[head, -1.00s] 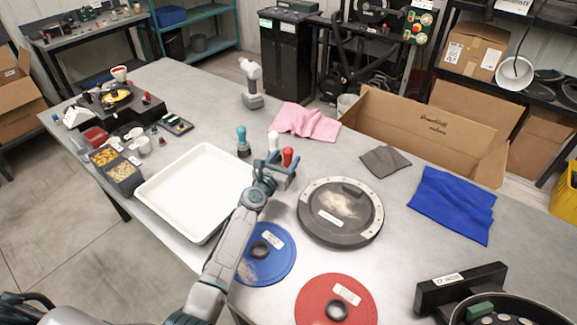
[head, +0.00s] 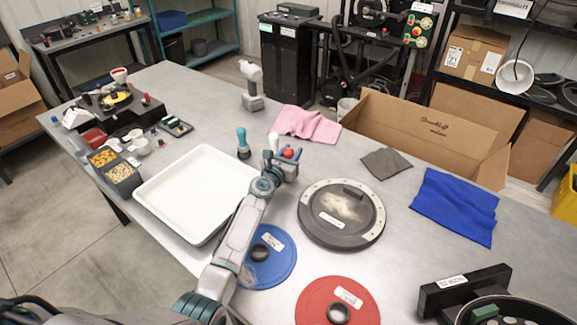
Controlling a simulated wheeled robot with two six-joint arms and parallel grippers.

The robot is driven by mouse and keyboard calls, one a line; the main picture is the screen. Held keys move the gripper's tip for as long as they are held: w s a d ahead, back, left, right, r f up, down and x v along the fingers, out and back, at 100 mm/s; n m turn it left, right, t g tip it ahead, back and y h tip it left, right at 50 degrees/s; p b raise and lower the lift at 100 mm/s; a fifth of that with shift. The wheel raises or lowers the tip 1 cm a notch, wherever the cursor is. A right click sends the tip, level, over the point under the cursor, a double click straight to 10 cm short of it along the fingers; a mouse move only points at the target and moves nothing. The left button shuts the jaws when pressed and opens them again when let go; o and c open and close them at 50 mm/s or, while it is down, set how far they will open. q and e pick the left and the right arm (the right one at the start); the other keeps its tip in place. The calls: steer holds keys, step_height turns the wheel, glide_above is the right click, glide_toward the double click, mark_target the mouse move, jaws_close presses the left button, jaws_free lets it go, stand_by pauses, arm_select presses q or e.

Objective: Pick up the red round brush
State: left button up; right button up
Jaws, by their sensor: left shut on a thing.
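The red round brush (head: 288,153) is in the upper middle of the head view. Only its rounded red top shows clearly; the rest is hidden by my left gripper (head: 286,158). The gripper's blue fingers are shut on the brush. I cannot tell whether its lower end touches the table. A white-handled brush (head: 273,141) stands just behind and left of the gripper. A teal-handled brush (head: 242,143) stands upright farther left. My right gripper is out of view.
A white tray (head: 160,218) lies left of my left arm. A dark round plate (head: 345,235), a blue disc (head: 285,272) and a red disc (head: 310,305) lie nearer. A pink cloth (head: 308,124) and grey cloth (head: 387,162) lie behind on the grey table (head: 395,250).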

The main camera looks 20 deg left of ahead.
arm_select(q)
steer(key=shift+r+p, duration=0.65)
steer(key=shift+r, duration=0.1)
steer(key=shift+s+r+p, duration=0.2)
steer(key=shift+r+p, duration=0.35)
steer(key=shift+p, duration=0.05)
steer(key=shift+s+r+p, duration=0.2)
steer(key=shift+r+p, duration=0.35)
steer(key=s+a+r+p, duration=0.1)
steer(key=s+a+p, duration=0.1)
steer(key=s, duration=1.3)
steer(key=shift+a+r+p, duration=0.15)
steer(key=shift+a+p, duration=0.1)
steer(key=shift+p, duration=0.35)
steer(key=o, duration=0.3)
steer(key=shift+c, duration=1.3)
